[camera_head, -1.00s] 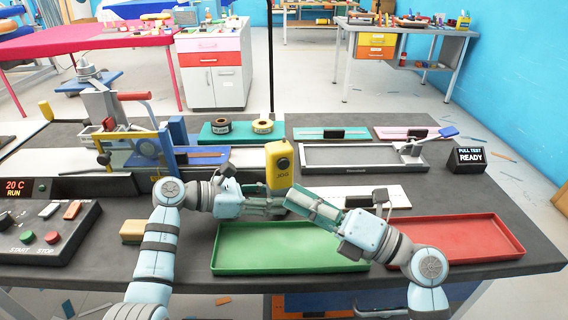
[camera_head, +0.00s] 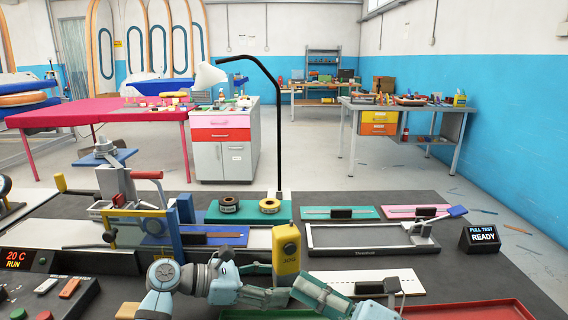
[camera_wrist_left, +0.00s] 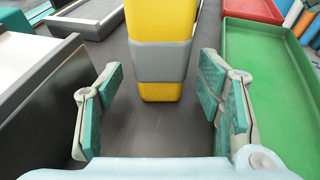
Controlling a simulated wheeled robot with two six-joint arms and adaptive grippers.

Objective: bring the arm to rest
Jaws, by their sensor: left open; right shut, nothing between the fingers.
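My left gripper (camera_head: 272,284) is open beside the base of the yellow jog unit (camera_head: 286,248). In the left wrist view the open fingers of my left gripper (camera_wrist_left: 159,80) stand to either side of the yellow and grey unit (camera_wrist_left: 160,50). Clear gaps show on both sides of it. My right gripper (camera_head: 306,287) is shut and empty, pointing left and back, just right of the unit's foot. Its arm comes in from the lower right.
A green tray (camera_wrist_left: 268,75) and a red tray (camera_head: 470,312) lie at the front. A framed plate (camera_head: 365,250), the clamp press (camera_head: 125,200), a control box (camera_head: 50,296) and the "PULL TEST READY" display (camera_head: 480,237) stand on the dark bench. A black lamp pole (camera_head: 279,140) rises behind.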

